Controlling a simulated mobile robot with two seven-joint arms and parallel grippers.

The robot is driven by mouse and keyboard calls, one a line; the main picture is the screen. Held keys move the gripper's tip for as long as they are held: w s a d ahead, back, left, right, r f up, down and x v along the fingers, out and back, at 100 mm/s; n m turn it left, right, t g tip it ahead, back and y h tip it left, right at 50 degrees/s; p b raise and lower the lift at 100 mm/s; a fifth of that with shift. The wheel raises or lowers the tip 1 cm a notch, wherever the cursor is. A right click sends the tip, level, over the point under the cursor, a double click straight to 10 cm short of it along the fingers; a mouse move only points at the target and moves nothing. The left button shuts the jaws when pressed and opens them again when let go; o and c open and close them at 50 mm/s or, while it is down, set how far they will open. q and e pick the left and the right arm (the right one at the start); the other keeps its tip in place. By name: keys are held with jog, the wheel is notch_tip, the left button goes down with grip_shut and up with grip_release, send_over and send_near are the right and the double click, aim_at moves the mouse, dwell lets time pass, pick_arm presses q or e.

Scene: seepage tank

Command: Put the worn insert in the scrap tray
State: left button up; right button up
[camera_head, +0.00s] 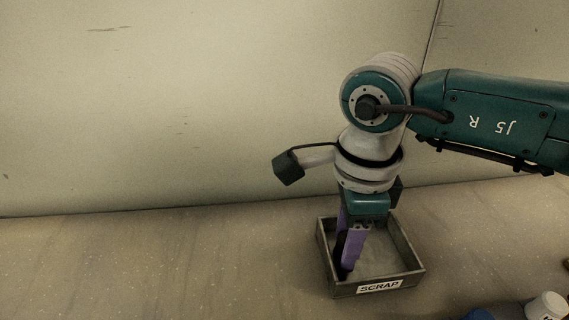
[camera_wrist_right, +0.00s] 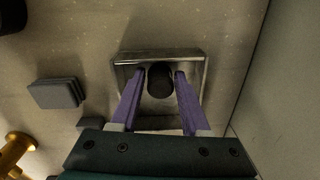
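The scrap tray (camera_head: 413,262) is a shallow grey open box with a SCRAP label on its front wall. It stands on the floor-like surface at the lower right of the head view, and its rim shows in the right wrist view (camera_wrist_right: 197,60). My right gripper (camera_head: 347,262) points down into the tray with its purple fingers near the left side. Whether the insert touches the tray bottom is hard to tell. My left gripper is not in view.
A grey block (camera_wrist_right: 56,94) and a brass-coloured part (camera_wrist_right: 14,150) lie left of the tray in the right wrist view. A white-capped item (camera_head: 546,306) and a blue item (camera_head: 478,314) show at the lower right. A pale wall (camera_head: 200,100) rises behind. The surface left of the tray is clear.

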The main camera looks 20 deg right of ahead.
jog(key=o, duration=0.3)
